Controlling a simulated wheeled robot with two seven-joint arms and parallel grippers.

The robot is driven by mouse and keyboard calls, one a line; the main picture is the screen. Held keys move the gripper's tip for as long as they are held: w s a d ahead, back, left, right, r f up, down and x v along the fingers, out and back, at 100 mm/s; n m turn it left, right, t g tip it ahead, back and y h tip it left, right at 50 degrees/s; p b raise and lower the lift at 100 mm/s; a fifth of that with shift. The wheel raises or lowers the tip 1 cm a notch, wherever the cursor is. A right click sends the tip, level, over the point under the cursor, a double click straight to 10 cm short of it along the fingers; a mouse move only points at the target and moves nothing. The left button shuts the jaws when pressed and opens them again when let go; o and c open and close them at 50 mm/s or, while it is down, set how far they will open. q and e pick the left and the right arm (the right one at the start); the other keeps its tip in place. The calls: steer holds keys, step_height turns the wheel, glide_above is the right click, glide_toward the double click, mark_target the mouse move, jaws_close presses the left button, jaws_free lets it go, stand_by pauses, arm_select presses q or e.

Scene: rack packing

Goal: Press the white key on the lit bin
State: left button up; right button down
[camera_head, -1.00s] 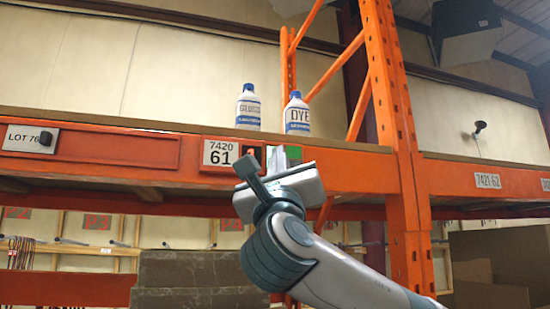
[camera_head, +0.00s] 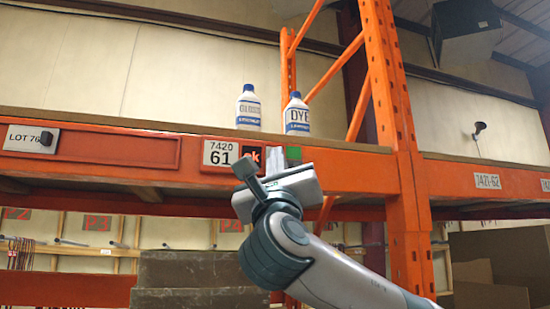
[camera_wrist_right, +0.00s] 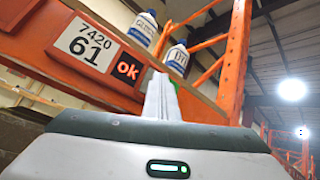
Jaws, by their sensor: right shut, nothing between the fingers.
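The bin label "7420 61" (camera_head: 221,153) is on the orange shelf beam (camera_head: 350,170). Beside it a small dark display (camera_head: 251,156) is lit with orange-red text; in the right wrist view the display (camera_wrist_right: 127,69) reads "ok". A green patch (camera_head: 293,152) shows to the right of my fingertips. My right gripper (camera_head: 274,156) is shut and empty, its fingertips up at the beam just right of the display. They also show in the right wrist view (camera_wrist_right: 161,82). I cannot make out the white key; the fingers cover that spot. My left gripper is out of view.
Two white bottles with blue caps, one marked "DYE" (camera_head: 297,115) and another (camera_head: 248,108), stand on the shelf above the display. A "LOT 76" plate (camera_head: 30,138) is at the left of the beam. An orange upright (camera_head: 393,120) rises to the right of my gripper.

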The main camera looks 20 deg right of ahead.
steer(key=shift+s+f, duration=0.1)
steer(key=shift+s+b, duration=0.65)
steer(key=shift+b, duration=0.05)
steer(key=s+b, duration=0.3)
steer(key=s, duration=0.2)
steer(key=shift+d, duration=0.1)
stand_by(0.5)
stand_by(0.9)
